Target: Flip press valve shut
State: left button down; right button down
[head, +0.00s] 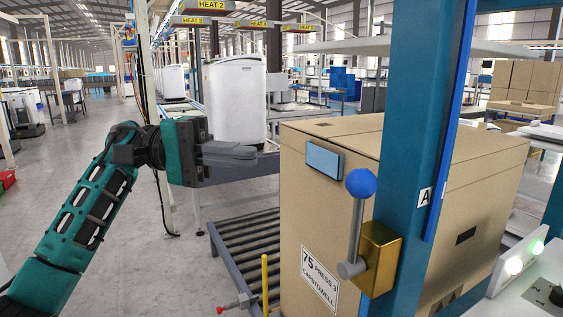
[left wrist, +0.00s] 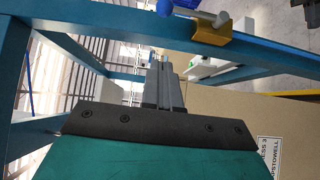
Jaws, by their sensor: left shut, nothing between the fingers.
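The press valve is a brass-coloured block (head: 378,262) on a blue post (head: 414,140). Its grey lever (head: 355,228) stands upright and ends in a blue ball (head: 361,183). The left wrist view shows the brass block (left wrist: 212,33) and the blue ball (left wrist: 164,7) at its top edge. My left gripper (head: 252,154) is shut and empty, pointing right. In the head view it is left of the ball and a little higher, apart from it. Its closed fingers (left wrist: 166,72) show in the left wrist view, clear of the lever. My right gripper is out of view.
A large cardboard box (head: 310,215) labelled "75 PRESS 3 CAPSTOWELL" stands behind the post. A light blue panel (head: 324,161) is at its upper front. A roller conveyor (head: 245,245) lies left of it. Open floor lies left.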

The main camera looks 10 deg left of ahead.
aim_at(357, 224)
pick_arm(q)
jog(key=s+d+p, duration=0.2)
jog(key=s+d, duration=0.2)
jog(key=d, duration=0.7)
jog(key=shift+s+d+p, duration=0.3)
jog(key=shift+s, duration=0.05)
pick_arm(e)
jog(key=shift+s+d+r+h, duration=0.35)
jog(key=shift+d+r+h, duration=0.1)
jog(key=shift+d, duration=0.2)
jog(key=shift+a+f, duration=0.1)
